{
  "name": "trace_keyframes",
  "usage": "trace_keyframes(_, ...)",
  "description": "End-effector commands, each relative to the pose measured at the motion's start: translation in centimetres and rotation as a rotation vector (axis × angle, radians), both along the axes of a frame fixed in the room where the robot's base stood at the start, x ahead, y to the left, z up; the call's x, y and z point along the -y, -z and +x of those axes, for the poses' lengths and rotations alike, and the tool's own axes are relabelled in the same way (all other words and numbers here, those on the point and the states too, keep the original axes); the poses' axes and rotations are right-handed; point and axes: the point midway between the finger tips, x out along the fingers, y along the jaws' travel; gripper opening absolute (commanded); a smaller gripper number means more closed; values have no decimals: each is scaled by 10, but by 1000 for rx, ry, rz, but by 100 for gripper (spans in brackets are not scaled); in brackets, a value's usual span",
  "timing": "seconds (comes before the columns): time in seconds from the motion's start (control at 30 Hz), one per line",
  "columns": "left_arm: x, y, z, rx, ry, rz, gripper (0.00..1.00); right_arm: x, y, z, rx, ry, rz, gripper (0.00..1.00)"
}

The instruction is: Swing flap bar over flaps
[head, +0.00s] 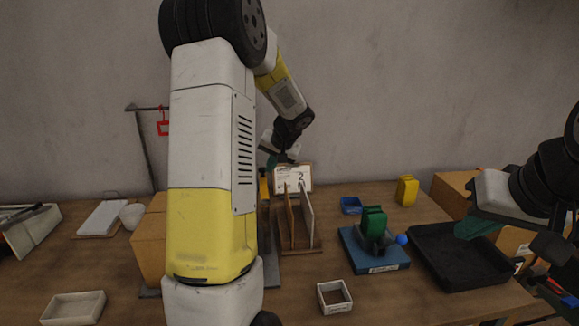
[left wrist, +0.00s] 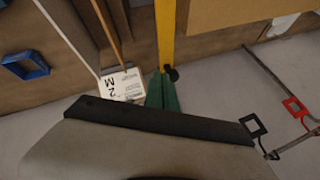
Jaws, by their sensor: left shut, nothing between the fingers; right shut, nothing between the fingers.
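A yellow bar, which looks like the flap bar, shows in the left wrist view (left wrist: 166,32) with a black knob at its end. In the head view it is a short upright yellow strip (head: 264,188) beside my left arm. My left gripper (head: 272,161) is shut and empty at the back of the table; its green fingertips show in the left wrist view (left wrist: 162,93) close to the knob. I cannot tell whether they touch. A cardboard box (head: 151,246) is largely hidden behind my left arm; its flaps cannot be made out. My right gripper (head: 478,228) is shut and empty above a black tray.
A rack with thin upright boards (head: 307,215) and a label card (head: 293,177) stands right of the bar. A blue base with a green clamp (head: 373,222), the black tray (head: 458,262) and a small open box (head: 334,297) lie further right. A red tag (head: 163,128) hangs from a stand.

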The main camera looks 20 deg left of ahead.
Motion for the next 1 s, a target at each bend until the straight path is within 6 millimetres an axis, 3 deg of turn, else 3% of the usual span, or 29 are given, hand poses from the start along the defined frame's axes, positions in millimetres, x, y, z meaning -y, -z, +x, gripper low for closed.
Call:
trace_keyframes(0.47,-34,0,-13,-1,-270,1,0,0,0,0,0,0,0,0)
trace_keyframes(1.0,-82,0,-61,-1,-784,0,0,0,0,0,0,0,0,0)
